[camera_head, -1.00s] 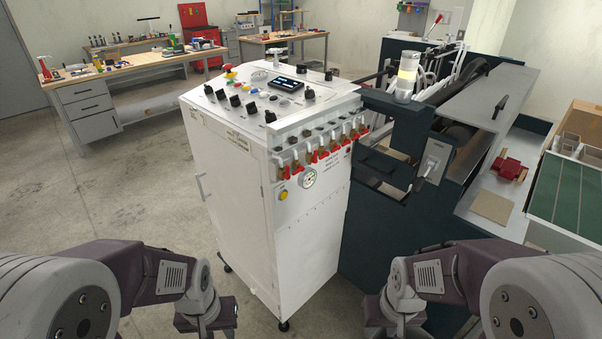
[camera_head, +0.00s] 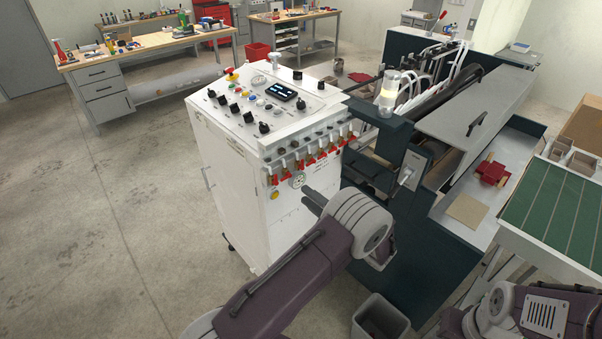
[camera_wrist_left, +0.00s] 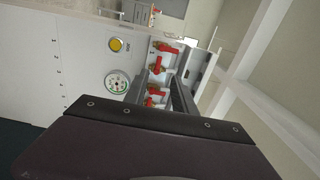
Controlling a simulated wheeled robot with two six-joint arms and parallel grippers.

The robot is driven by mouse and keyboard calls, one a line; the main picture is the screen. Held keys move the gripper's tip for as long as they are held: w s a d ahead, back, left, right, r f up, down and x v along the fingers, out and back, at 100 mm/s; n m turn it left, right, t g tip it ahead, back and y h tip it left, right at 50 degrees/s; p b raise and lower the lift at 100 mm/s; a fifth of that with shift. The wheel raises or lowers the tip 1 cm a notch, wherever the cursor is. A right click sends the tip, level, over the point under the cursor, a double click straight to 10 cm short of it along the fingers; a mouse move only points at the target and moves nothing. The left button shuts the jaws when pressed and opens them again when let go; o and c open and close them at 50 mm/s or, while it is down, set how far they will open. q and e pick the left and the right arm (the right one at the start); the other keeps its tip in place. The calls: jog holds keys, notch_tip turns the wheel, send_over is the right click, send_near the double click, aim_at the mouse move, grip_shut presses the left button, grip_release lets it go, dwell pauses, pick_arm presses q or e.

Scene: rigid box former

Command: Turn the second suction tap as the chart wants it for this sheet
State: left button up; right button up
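A row of red-handled suction taps (camera_head: 310,158) runs along the upper front of the white cabinet (camera_head: 232,185). Counting from the left end, the second tap (camera_head: 284,171) also shows in the left wrist view (camera_wrist_left: 158,66), where the row runs downward. Its exact handle angle is too small to tell. My left gripper (camera_head: 308,198) is in front of the cabinet, below the taps. In the left wrist view its two fingers (camera_wrist_left: 162,90) are apart, with red handles showing between and beyond them. It holds nothing that I can see. My right gripper is out of view. No readable chart shows.
A round gauge (camera_head: 298,180) and a yellow button (camera_head: 275,193) sit below the taps. Knobs and a lit display (camera_head: 279,88) are on the cabinet top. The dark machine (camera_head: 400,240) stands to the right, with a grey bin (camera_head: 380,325) in front. Floor at left is clear.

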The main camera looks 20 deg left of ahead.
aim_at(285, 179)
pick_arm(q)
jog(key=p+x, duration=0.4)
jog(key=x, duration=0.5)
jog(key=shift+f, duration=0.1)
jog(key=shift+a+f, duration=0.1)
jog(key=shift+a, duration=0.1)
jog(key=shift+w+d, duration=0.1)
jog(key=shift+d, duration=0.05)
jog(key=c, duration=0.3)
grip_shut()
